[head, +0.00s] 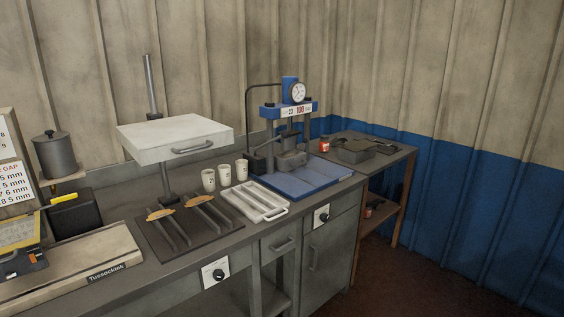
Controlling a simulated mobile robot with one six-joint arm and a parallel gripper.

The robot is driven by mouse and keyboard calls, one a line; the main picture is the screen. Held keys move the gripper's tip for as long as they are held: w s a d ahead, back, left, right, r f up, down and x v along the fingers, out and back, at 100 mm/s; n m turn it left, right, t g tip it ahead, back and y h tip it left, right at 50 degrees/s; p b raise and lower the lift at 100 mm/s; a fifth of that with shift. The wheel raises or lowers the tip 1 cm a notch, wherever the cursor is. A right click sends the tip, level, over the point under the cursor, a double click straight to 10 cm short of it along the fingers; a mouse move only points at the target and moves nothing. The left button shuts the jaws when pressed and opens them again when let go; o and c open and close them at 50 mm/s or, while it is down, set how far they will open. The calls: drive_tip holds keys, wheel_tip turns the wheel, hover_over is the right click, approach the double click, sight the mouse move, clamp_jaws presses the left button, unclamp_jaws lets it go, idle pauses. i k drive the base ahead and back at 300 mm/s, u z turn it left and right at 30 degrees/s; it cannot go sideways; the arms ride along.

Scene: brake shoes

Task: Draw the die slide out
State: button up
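A blue press (288,108) with a round dial gauge (298,92) stands at the back right of the bench. A round grey die-like block (291,160) sits low between its columns. A flat blue plate (310,179) extends from the press base toward the bench front. I cannot tell which of these parts is the die slide, or how far out it is. A handle-like black part (262,150) is at the press's left side. My gripper is not in view.
Left of the press are several white cups (225,174), a light metal tray (254,201) and a dark plate (187,228) with brake shoes (201,199). A white hinged-looking lid (175,138) is raised above them. A side table (400,152) holds a dark pan. Floor at front right is clear.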

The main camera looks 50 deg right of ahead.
sight(284, 164)
drive_tip(key=z, duration=1.05)
drive_tip(key=k, duration=0.1)
drive_tip(key=u, duration=2.4)
drive_tip(key=k, duration=1.3)
drive_tip(key=u, duration=1)
drive_tip(key=k, duration=0.25)
drive_tip(key=z, duration=2.9)
